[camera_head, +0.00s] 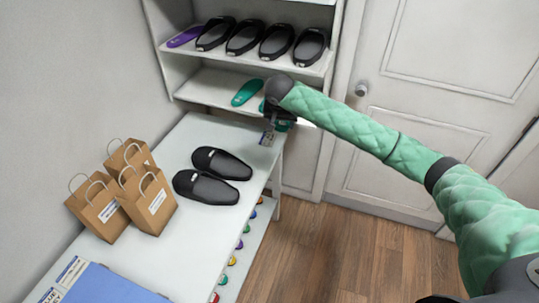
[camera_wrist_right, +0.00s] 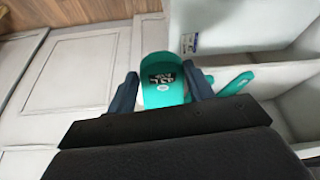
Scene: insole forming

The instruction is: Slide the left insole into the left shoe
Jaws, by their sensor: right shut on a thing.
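My right gripper (camera_head: 270,121) is at the lower shelf's front edge, above the far end of the white table. In the right wrist view, its two fingers (camera_wrist_right: 162,88) are shut on a teal insole (camera_wrist_right: 163,70) with a dark printed patch. In the head view the arm and gripper mostly hide this insole. A second teal insole (camera_head: 247,92) lies on the lower shelf; it also shows in the right wrist view (camera_wrist_right: 237,83). Two black open-backed shoes, one farther (camera_head: 222,163) and one nearer (camera_head: 206,188), lie side by side on the table. My left gripper is out of view.
The shelf unit (camera_head: 335,62) holds several black shoes (camera_head: 278,41) and a purple insole (camera_head: 185,36) on its upper shelf. Several paper bags (camera_head: 148,203) stand at the table's left, and a blue mat (camera_head: 108,286) lies at the front. The white table (camera_head: 205,224) is clear around the shoes.

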